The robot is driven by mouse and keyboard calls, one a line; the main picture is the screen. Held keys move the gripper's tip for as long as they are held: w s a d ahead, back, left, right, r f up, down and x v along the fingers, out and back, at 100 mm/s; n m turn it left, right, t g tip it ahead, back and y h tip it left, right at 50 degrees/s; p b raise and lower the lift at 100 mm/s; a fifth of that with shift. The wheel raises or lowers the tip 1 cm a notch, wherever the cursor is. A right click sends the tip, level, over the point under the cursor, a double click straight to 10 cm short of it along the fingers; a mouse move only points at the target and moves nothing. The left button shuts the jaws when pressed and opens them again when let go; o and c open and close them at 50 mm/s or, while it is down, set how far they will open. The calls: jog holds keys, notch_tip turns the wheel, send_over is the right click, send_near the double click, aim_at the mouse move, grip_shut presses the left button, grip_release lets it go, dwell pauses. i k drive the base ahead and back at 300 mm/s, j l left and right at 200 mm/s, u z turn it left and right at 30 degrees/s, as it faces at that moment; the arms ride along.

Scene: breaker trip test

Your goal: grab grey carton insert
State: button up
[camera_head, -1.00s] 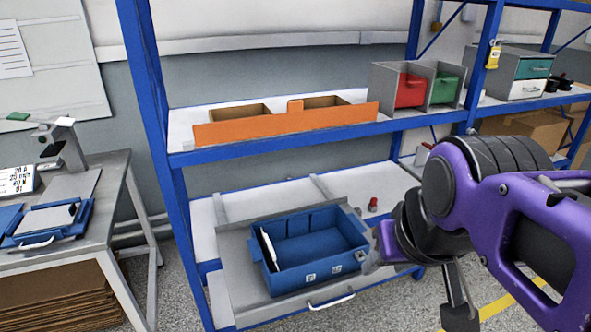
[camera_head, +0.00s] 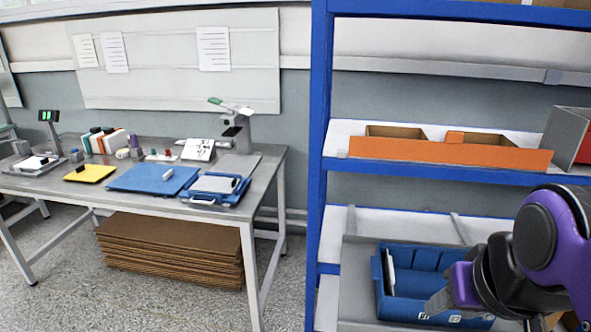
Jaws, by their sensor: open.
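I cannot tell for sure which piece is the grey carton insert. A thin pale panel (camera_head: 389,272) stands upright against the left inside wall of the blue crate (camera_head: 407,309) on the lower shelf. A flat grey sheet (camera_head: 239,166) lies at the right end of the workbench. A small grey plate (camera_head: 213,184) lies in a blue tray (camera_head: 197,201) in front of that sheet. My gripper (camera_head: 440,302) is at lower right, open, in front of the blue crate and covering part of it. I see nothing held in it; its fingers are only partly visible.
The workbench (camera_head: 110,203) holds a blue mat (camera_head: 152,180), a yellow tray (camera_head: 90,173) and a test stand (camera_head: 236,128). Flat brown cardboard (camera_head: 170,250) is stacked beneath it. A blue shelf post (camera_head: 318,150) stands between bench and shelves. An orange-fronted bin (camera_head: 450,153) sits above the crate.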

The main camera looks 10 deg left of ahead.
aim_at(212, 183)
jog(key=u, duration=1.1)
jog(key=z, duration=0.3)
jog(key=i+j+z, duration=0.15)
jog(key=z, duration=0.25)
jog(key=i+j+z, duration=0.15)
jog(key=j+z, duration=0.3)
jog(key=i+j+z, duration=0.15)
jog(key=j, duration=0.25)
jog(key=j+z, duration=0.2)
jog(key=j, duration=0.15)
jog(key=i+j+z, duration=0.1)
jog(key=j, duration=0.75)
jog(key=i+j+z, duration=0.1)
jog(key=j, duration=0.75)
